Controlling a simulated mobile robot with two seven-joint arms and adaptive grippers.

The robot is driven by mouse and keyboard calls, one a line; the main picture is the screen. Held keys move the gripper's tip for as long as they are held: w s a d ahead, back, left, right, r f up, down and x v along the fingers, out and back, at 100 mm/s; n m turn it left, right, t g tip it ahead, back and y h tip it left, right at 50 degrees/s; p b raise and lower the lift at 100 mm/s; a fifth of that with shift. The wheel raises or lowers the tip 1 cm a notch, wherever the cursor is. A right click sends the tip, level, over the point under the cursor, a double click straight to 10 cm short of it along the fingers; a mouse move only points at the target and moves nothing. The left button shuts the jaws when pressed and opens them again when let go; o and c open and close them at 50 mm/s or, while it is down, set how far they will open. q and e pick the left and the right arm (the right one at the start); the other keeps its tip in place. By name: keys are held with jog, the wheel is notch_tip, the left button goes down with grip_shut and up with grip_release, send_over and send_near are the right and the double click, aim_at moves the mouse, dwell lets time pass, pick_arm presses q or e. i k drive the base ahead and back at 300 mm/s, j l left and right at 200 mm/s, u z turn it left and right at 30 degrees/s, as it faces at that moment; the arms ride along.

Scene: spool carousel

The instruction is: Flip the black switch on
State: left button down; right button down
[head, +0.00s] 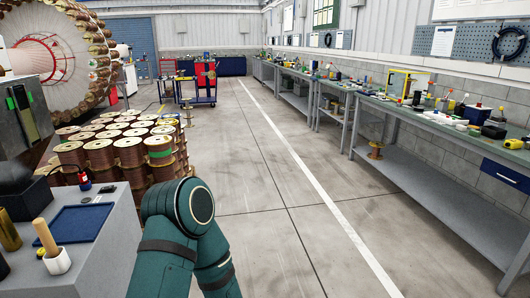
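I cannot make out a black switch in the head view. A grey cabinet (62,88) at the left edge has a dark panel (28,112) with green parts on its face, but no switch on it can be told apart. Neither of my grippers is in view. A teal link of one of my arms rises at the bottom middle, and its gripper end does not show.
A grey workbench (118,235) with a blue tray (80,223) and a wooden-handled tool (46,238) stands at lower left. Copper wire spools (130,155) stand behind it, near a large spool wheel (50,55). Long benches (420,115) line the right; the middle floor is clear.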

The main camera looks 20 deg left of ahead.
aim_at(108, 188)
jog(key=i+j+u, duration=0.1)
jog(key=i+u, duration=0.2)
jog(key=i, duration=0.4)
jog(key=i+u, duration=0.3)
jog(key=i, duration=0.4)
jog(key=i+j+u, duration=0.2)
jog(key=i, duration=0.25)
jog(key=i+j+u, duration=0.15)
jog(key=i+j, duration=0.25)
jog(key=i+j+u, duration=0.15)
jog(key=j, duration=0.15)
jog(key=i+j+u, duration=0.15)
jog(key=i+j, duration=0.05)
jog(key=j, duration=0.1)
